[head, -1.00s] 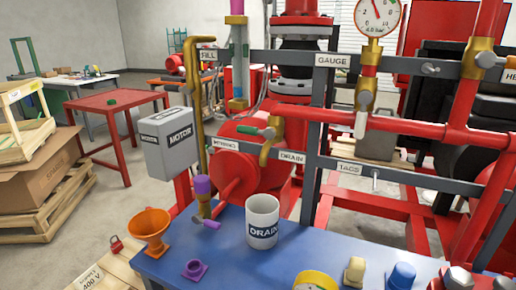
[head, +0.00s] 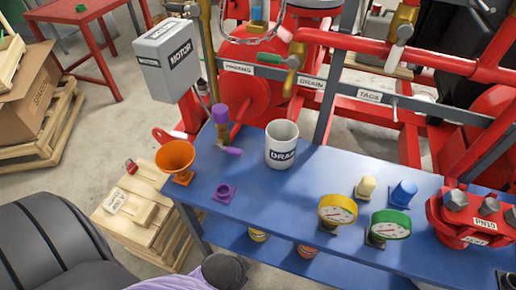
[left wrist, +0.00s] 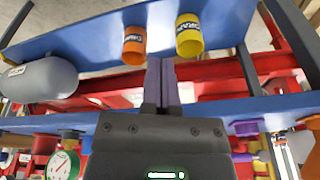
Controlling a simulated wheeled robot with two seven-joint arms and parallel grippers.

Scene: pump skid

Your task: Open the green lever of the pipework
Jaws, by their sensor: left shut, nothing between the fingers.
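The green lever (head: 269,57) sits beside a brass valve body (head: 293,60) on the red pipework, by the PRIMING and DRAIN labels, at the upper middle of the head view. It lies roughly level, pointing left from the valve. My left gripper (left wrist: 160,82) shows in the left wrist view with its two dark fingers together and nothing between them. It faces the shelf under the blue bench, away from the lever, which I cannot make out there. My right gripper is not in view.
The blue bench (head: 320,180) stands before the pipework. On it are a white DRAIN mug (head: 282,145), an orange funnel (head: 176,160), a yellow gauge (head: 337,210) and a green gauge (head: 389,227). A grey MOTOR box (head: 168,55) stands left of the lever.

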